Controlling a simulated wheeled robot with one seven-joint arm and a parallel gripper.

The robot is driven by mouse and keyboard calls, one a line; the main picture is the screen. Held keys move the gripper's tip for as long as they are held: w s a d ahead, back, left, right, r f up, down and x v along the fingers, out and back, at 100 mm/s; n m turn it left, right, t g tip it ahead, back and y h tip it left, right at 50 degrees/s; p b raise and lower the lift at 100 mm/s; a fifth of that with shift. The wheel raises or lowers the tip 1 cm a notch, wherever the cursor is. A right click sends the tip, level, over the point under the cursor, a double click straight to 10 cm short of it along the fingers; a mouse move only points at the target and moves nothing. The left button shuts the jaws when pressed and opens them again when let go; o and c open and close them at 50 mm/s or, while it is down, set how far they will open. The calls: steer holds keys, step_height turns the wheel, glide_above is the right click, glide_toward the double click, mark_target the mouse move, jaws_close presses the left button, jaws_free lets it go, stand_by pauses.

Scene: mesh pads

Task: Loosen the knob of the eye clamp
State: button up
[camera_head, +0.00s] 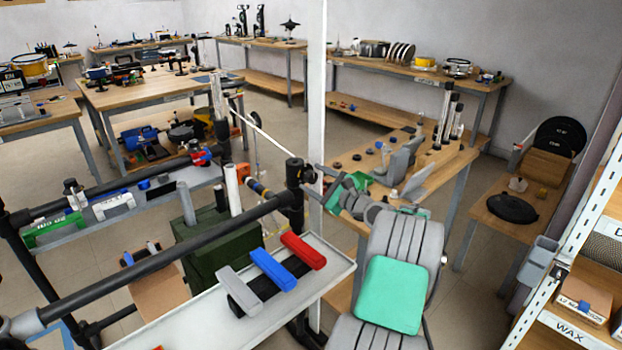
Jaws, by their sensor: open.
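A black clamp (294,180), which looks like the eye clamp, sits at the upper end of a dark rail near the middle of the view. A small dark knob (310,175) sticks out on its right side. My gripper (320,183) is open, comes in from the right and points left at the knob. Its fingertips are close to the knob; I cannot tell whether they touch it. Nothing shows between the fingers apart from the knob area. The clamp's eye is too small to make out clearly.
A dark rail (150,265) runs from lower left up to the clamp. Below it is a white tray (325,268) with red, blue and grey blocks. A white post (317,80) stands just behind the clamp. A wooden workbench (455,165) lies behind my arm.

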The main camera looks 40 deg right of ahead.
steer(key=shift+w+a, duration=0.1)
steer(key=shift+w, duration=0.7)
steer(key=shift+c, duration=0.3)
jaws_close()
